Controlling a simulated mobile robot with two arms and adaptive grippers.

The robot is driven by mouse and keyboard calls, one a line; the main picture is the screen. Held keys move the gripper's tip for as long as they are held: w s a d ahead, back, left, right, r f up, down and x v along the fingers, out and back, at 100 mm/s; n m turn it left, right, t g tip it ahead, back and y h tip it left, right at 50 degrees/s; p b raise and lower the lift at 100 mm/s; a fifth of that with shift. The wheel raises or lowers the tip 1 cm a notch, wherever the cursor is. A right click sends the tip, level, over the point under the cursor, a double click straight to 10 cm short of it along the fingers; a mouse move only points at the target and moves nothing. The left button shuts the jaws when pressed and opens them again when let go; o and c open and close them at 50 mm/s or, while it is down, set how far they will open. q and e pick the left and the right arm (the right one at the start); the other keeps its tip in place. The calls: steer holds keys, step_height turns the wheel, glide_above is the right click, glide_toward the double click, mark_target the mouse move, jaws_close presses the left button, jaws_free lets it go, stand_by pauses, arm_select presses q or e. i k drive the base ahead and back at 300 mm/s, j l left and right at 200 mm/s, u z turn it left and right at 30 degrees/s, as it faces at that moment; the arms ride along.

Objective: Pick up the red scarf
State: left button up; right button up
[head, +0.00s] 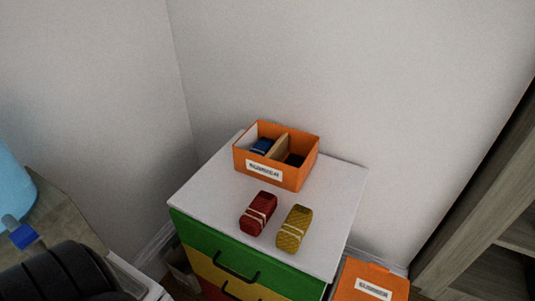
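The red scarf (258,213) is a rolled, banded bundle lying on the white top of a drawer cabinet (205,195). A similar yellow rolled bundle (294,229) lies just to its right, with a small gap between them. Neither of my grippers shows in the head view, so their state and distance from the scarf cannot be seen.
An orange divided box (272,177) with dark blue items stands behind the bundles on the cabinet. An orange labelled box (372,282) is low at the right. A wooden shelf (459,230) stands far right. Walls close off the back.

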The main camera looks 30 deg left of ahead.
mark_target(256, 216)
steer(key=u, duration=1.1)
